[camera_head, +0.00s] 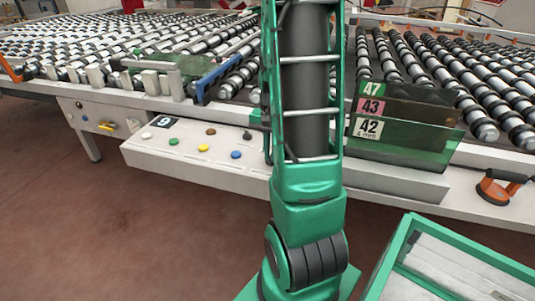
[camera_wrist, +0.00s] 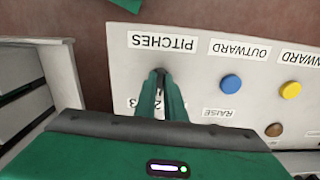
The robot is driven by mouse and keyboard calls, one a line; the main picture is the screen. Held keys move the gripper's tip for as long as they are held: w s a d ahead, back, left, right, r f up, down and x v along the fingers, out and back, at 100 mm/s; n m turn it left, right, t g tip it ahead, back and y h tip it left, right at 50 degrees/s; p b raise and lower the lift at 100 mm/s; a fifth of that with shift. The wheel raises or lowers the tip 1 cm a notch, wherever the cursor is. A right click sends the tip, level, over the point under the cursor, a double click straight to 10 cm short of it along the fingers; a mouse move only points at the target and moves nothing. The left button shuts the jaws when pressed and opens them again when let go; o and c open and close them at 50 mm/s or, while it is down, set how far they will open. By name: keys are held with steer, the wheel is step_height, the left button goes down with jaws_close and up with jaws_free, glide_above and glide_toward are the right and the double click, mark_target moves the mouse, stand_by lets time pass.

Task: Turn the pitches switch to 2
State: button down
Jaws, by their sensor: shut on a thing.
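The pitches switch (camera_wrist: 162,74) is a small dark knob below the upside-down PITCHES label (camera_wrist: 162,42) in the wrist view. My gripper (camera_wrist: 162,88) has its green fingers closed together on the knob and covers most of it. Printed digits show beside the fingers: a 3 (camera_wrist: 131,103) is visible on the left and a 2 is partly covered. The exact direction of the switch pointer cannot be told. In the head view my arm hides the switch and my gripper.
The wrist view shows a blue button (camera_wrist: 231,83), a yellow button (camera_wrist: 290,90) and a brown button (camera_wrist: 274,130) beside the switch. In the head view, the white control panel (camera_head: 190,170) fronts the roller table. A green-framed cart (camera_head: 390,255) stands at lower right.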

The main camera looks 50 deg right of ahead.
steer(key=shift+w+d+r+n, duration=0.1)
steer(key=shift+w+d+n, duration=0.1)
steer(key=shift+n, duration=0.2)
steer(key=c, duration=1.8)
jaws_free()
steer(key=shift+c, duration=0.2)
steer(key=shift+s+a, duration=0.1)
step_height(320, 180, up, 11)
steer(key=shift+f, duration=0.2)
